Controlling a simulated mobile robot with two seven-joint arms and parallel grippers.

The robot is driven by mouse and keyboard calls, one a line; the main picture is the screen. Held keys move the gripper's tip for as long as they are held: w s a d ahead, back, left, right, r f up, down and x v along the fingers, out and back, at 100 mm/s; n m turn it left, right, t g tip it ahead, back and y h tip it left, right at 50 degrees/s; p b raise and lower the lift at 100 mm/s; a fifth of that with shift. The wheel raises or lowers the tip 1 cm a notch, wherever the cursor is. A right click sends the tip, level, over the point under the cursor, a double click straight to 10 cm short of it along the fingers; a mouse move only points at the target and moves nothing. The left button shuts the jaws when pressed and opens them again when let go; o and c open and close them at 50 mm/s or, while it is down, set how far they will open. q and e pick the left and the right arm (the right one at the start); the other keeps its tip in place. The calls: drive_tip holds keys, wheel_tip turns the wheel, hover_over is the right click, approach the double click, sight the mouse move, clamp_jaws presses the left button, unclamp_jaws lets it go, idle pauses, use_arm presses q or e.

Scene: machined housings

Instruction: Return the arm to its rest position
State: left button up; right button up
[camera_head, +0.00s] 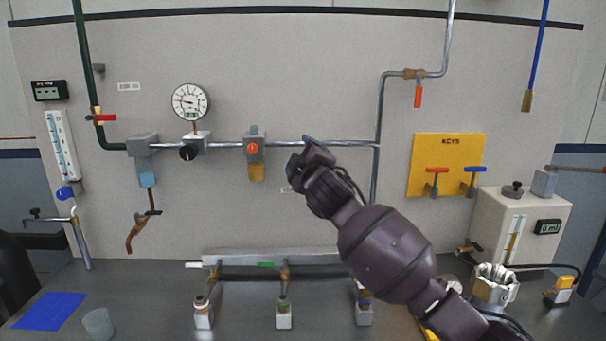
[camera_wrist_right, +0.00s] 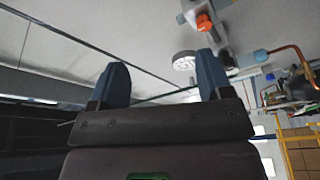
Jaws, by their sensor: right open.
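My right arm comes in from the lower right of the head view and reaches up toward the wall panel. Its dark gripper (camera_head: 308,150) is raised in front of the horizontal pipe (camera_head: 345,143), just right of the orange-knobbed valve (camera_head: 253,148). I cannot tell from this view whether it touches the pipe. In the right wrist view the two blue-grey fingers (camera_wrist_right: 161,80) stand wide apart with nothing held between them. My left gripper does not show in either view.
A round gauge (camera_head: 190,101) is on the wall panel. A manifold rail (camera_head: 262,256) with several hanging fittings lies below. A blue mat (camera_head: 50,311) and grey cup (camera_head: 98,323) are at left.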

drive_tip(key=s+d+f+m+g+h, duration=0.1)
drive_tip(key=s+d+f+m, duration=0.4)
drive_tip(key=f, duration=0.5)
drive_tip(key=s+d+f+m+h, duration=0.1)
drive_tip(key=s+d+f+m, duration=0.1)
drive_tip(key=s+d+f, duration=0.6)
drive_tip(key=s+d+f+m+g, duration=0.1)
drive_tip(key=s+d+f+m, duration=0.4)
drive_tip(key=f, duration=0.6)
drive_tip(key=s+d+f+m+g+h, duration=0.1)
drive_tip(key=s+d+f+g+h, duration=0.1)
drive_tip(key=s+d+f, duration=0.3)
drive_tip(key=s+d+f+m+g+h, duration=0.2)
drive_tip(key=s+d+f, duration=0.2)
drive_tip(key=s+f, duration=1)
drive_tip(key=s, duration=0.6)
drive_tip(key=shift+d+g, duration=0.4)
